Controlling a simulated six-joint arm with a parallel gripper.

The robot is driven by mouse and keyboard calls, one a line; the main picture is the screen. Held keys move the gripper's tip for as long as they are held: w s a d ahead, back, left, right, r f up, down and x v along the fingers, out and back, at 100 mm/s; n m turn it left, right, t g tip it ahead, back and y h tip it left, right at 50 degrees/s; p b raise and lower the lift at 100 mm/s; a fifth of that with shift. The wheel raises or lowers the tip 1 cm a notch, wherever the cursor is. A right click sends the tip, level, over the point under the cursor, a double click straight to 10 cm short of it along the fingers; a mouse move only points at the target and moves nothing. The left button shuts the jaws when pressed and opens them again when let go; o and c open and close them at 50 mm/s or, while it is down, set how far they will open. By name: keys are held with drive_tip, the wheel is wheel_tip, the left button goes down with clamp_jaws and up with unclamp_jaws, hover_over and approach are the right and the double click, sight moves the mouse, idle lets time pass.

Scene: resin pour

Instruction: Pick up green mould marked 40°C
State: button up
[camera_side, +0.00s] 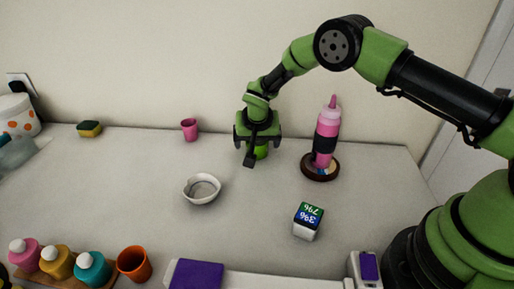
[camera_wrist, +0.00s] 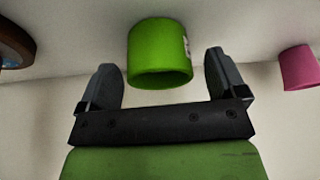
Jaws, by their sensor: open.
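The green mould (camera_wrist: 158,55) stands on the table and shows between the two fingers of my gripper (camera_wrist: 160,78) in the wrist view. A pale label with unreadable print shows at its right edge there. My gripper is open, with a gap visible on each side of the mould. In the side view the mould (camera_side: 261,152) is mostly hidden behind my gripper (camera_side: 252,158), which reaches down in front of it.
A pink bottle (camera_side: 327,130) on a round dark base is right of my gripper. A pink cup (camera_side: 190,129) stands to the left at the back. A white bowl (camera_side: 202,189) and a cube with numbers (camera_side: 308,221) are nearer the front. The table between them is clear.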

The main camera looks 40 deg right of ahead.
drive_tip(key=shift+w+f, duration=0.1)
drive_tip(key=shift+f, duration=0.25)
drive_tip(key=shift+c, duration=0.4)
drive_tip(key=c, duration=1)
drive_tip(key=shift+o, duration=0.2)
drive_tip(key=shift+r, duration=0.15)
